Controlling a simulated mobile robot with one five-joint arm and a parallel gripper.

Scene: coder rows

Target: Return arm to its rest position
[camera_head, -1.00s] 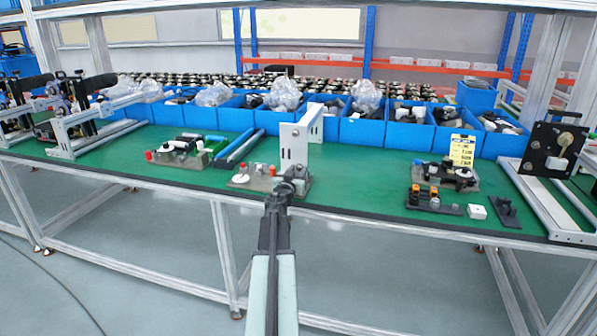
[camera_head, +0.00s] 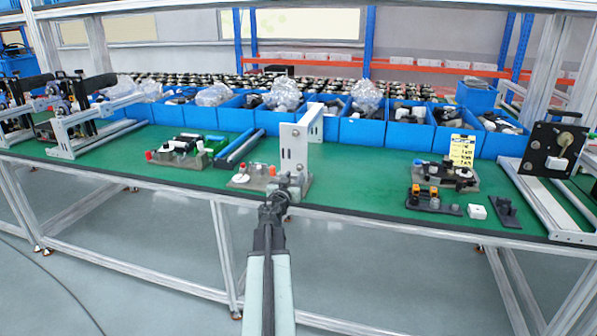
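My gripper (camera_head: 285,190) is at the end of my arm, which reaches from the bottom centre up to the front edge of the green workbench (camera_head: 350,185). The gripper is small and dark here. It overlaps the right part of a grey fixture block with red and white pieces (camera_head: 255,177), and I cannot tell if they touch. I cannot make out the fingers well enough to see whether they are open or shut, or whether anything is between them.
A white upright bracket (camera_head: 294,148) stands just behind the gripper. Several blue bins (camera_head: 363,132) line the bench's back. Dark fixtures (camera_head: 432,200) and a white block (camera_head: 477,212) lie to the right. Metal frames stand at both ends. The bench middle right of the bracket is clear.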

